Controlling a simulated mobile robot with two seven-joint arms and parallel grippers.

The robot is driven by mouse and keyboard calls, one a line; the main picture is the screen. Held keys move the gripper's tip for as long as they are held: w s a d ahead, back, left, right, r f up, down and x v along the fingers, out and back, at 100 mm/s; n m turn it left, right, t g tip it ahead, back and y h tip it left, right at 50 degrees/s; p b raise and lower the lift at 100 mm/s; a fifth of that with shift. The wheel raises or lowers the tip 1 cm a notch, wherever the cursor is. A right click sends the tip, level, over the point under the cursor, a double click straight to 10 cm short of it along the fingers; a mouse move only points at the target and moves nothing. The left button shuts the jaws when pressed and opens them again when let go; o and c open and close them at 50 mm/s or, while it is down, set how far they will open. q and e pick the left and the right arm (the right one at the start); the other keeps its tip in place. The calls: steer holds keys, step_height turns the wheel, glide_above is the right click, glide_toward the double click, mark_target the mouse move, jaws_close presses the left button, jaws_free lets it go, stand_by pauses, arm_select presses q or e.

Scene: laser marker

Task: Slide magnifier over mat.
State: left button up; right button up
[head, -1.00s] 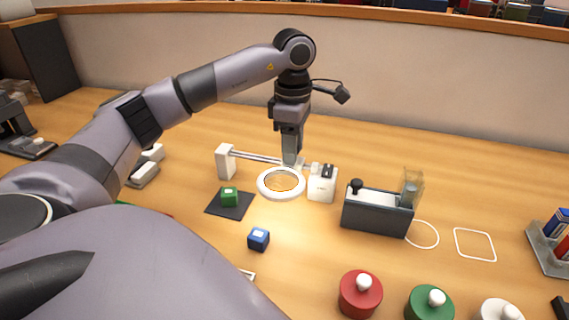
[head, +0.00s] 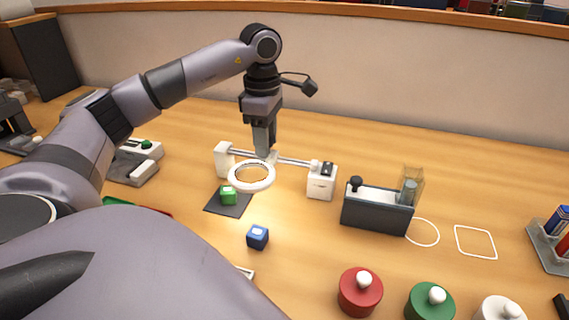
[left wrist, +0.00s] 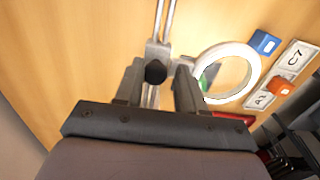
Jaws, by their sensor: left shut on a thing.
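The magnifier (head: 232,184) is a white ring on a carriage that rides a rail between two white end blocks. In the head view its ring overlaps the back edge of the dark mat (head: 236,210). A green cube (head: 228,196) stands on the mat, just below the ring in the picture. My left gripper (head: 265,155) points down and is shut on the magnifier's carriage. In the left wrist view the fingers (left wrist: 155,85) flank the carriage and its black knob, and the ring (left wrist: 252,58) shows to the right. My right gripper is not in view.
A blue cube (head: 258,237) lies in front of the mat. The right end block (head: 321,182) and a dark box (head: 376,210) with a clear tube stand to the right. Red (head: 360,292) and green (head: 429,304) knobbed discs are at the front.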

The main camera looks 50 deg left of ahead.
mark_target(244, 153)
arm_select(q)
steer(key=shift+s+a+f, duration=0.25)
steer(key=shift+s+a, duration=0.2)
steer(key=shift+a, duration=0.4)
steer(key=shift+s+a+f, duration=0.2)
steer(key=shift+s+a, duration=0.25)
steer(key=shift+a, duration=0.35)
steer(key=shift+s+a+f, duration=0.25)
steer(key=shift+s+a, duration=0.2)
steer(key=shift+a, duration=0.4)
steer(key=o, duration=0.6)
steer(key=shift+c, duration=0.2)
steer(key=shift+o, duration=0.3)
steer(key=shift+w+f, duration=0.1)
steer(key=shift+w, duration=0.05)
steer(key=shift+d+b, duration=0.1)
steer(key=shift+b, duration=0.2)
step_height(244, 153, up, 7)
steer(key=p, duration=0.7)
steer(key=shift+a, duration=0.25)
